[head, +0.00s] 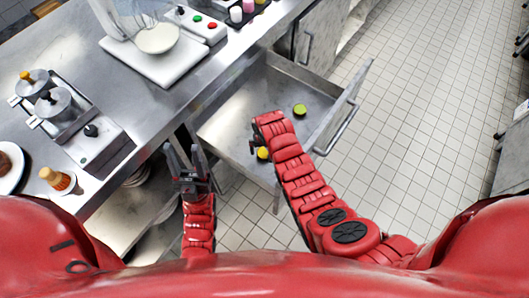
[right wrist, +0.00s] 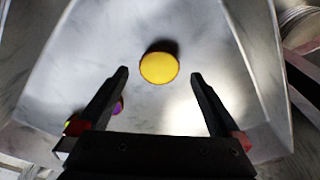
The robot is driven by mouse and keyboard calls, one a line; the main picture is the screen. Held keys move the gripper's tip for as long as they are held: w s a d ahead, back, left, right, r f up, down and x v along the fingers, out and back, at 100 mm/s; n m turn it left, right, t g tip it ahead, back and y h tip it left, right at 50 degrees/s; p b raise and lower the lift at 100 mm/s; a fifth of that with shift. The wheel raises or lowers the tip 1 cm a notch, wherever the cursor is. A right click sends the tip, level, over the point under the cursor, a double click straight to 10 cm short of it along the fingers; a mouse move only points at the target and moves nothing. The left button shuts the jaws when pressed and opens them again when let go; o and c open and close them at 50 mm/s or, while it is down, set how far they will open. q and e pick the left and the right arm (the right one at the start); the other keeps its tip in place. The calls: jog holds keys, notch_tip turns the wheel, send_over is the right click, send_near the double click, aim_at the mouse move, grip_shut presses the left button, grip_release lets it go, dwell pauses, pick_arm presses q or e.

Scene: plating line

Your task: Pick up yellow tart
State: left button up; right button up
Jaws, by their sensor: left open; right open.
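The yellow tart (right wrist: 158,68) lies on the floor of an open metal drawer, and in the head view it (head: 263,154) shows partly beside my right arm. My right gripper (right wrist: 160,73) is open, with its fingers apart on either side of the tart in the right wrist view. I cannot tell how far above the tart it is. In the head view the right gripper's fingers are hidden under the arm's end. My left gripper (head: 185,158) is open and empty, left of the drawer beside the counter.
A green tart (head: 300,110) lies in the drawer (head: 222,128) toward its far right. A small purple thing (right wrist: 118,107) shows partly behind a finger in the wrist view. The drawer walls surround the right gripper. A steel counter (head: 75,40) with a scale and pots stands at left.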

aim_at(265, 152)
jog(key=shift+w+f, duration=0.15)
jog(key=shift+f, duration=0.75)
jog(key=shift+w+f, duration=0.1)
jog(key=shift+f, duration=0.8)
jog(key=shift+c, duration=0.3)
jog(key=c, duration=0.7)
